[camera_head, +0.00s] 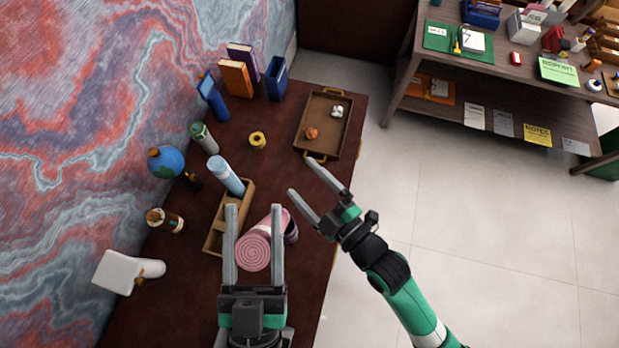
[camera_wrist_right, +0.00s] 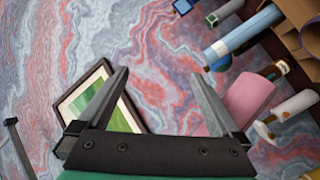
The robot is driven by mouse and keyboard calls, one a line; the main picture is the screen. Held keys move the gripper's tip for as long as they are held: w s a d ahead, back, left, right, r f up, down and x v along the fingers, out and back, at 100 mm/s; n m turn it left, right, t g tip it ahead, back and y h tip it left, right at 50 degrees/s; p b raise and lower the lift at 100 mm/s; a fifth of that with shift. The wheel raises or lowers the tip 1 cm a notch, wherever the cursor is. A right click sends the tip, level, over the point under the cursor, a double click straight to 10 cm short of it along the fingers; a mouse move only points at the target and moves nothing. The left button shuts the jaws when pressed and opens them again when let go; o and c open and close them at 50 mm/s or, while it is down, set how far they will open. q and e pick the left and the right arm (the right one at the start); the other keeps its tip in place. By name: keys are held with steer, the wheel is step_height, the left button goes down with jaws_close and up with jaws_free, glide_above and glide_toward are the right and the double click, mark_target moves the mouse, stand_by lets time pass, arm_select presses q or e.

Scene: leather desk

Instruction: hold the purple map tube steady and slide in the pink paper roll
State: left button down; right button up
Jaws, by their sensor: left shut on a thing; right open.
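The pink paper roll (camera_head: 254,254) shows its spiral end toward me in the head view, over the front of the desk. My left gripper (camera_head: 254,210) has a finger on each side of the roll and is shut on it. Pink also shows in the right wrist view (camera_wrist_right: 248,100), partly behind a finger. A dark purple piece (camera_head: 292,233), probably the purple map tube, shows just right of the roll; most of it is hidden. My right gripper (camera_head: 302,177) is open and empty, right of the roll near the desk's right edge.
A wooden holder (camera_head: 213,242) with a light blue tube (camera_head: 225,175) stands left of the roll. A brown tray (camera_head: 311,116) lies at the far right of the desk. A globe (camera_head: 167,162) and bottles line the wall side. A yellow ring (camera_head: 257,140) sits mid-desk.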

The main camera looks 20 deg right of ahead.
steer(key=s+a+f+m+g+y, duration=0.1)
steer(key=s+f+m+g, duration=0.1)
steer(key=f, duration=0.6)
steer(key=s+a+f+m+g+y, duration=0.1)
steer(key=s+a+f+m+g, duration=0.1)
steer(key=s+f+m, duration=0.2)
steer(key=s+f, duration=0.3)
steer(key=f, duration=0.1)
steer(key=shift+f+g, duration=0.4)
steer(key=x, duration=1.2)
steer(key=shift+r, duration=0.15)
steer(key=shift+a, duration=0.1)
steer(key=c, duration=1.3)
